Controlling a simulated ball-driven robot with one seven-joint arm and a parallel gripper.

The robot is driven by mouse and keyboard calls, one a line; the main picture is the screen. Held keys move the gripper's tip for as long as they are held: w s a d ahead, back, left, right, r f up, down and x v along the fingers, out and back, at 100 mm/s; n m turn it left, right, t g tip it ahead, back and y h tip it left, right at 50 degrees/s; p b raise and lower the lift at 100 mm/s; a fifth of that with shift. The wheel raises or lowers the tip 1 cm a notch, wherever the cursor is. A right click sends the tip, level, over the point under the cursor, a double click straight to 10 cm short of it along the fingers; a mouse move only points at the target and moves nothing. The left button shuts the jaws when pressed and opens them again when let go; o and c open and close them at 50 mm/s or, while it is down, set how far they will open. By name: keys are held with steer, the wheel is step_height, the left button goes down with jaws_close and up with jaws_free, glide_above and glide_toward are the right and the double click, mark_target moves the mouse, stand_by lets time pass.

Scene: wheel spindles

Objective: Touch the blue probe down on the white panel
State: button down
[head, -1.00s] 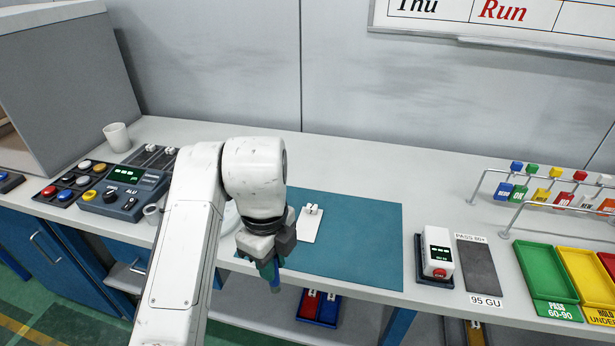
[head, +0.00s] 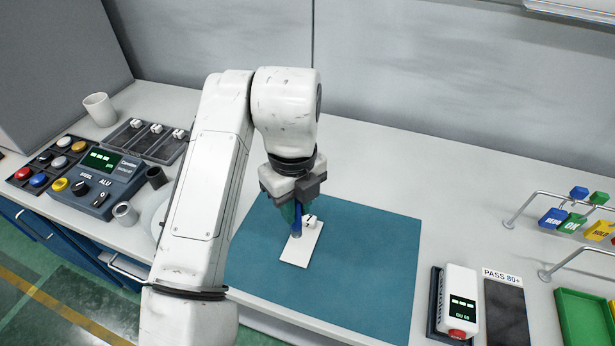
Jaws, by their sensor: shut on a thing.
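My gripper (head: 297,207) is shut on the blue probe (head: 298,222), which points down, nearly upright. The probe's lower end is over the upper part of the white panel (head: 300,249); I cannot tell if it touches. The white panel lies flat on the teal mat (head: 370,262), with a small white tag (head: 310,221) at its upper end, just right of the probe. My gripper hides part of the probe's upper end.
A gauge box (head: 100,176) with a display and a row of coloured buttons stand at left. A white meter (head: 459,299) and a dark strip (head: 506,312) are at right. A cup (head: 99,109) is at the back left. The mat's right half is clear.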

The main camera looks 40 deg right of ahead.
mark_target(298, 225)
steer(key=shift+w+d+f, duration=0.2)
steer(key=shift+w+d, duration=0.05)
steer(key=shift+d, duration=0.1)
steer(key=shift+f+b, duration=2.1)
steer(key=shift+f, duration=0.75)
steer(key=shift+f+b, duration=0.5)
steer(key=shift+f, duration=0.05)
steer(key=shift+r+p, duration=2.45)
steer(key=shift+r, duration=1.15)
steer(key=shift+s+f, duration=0.1)
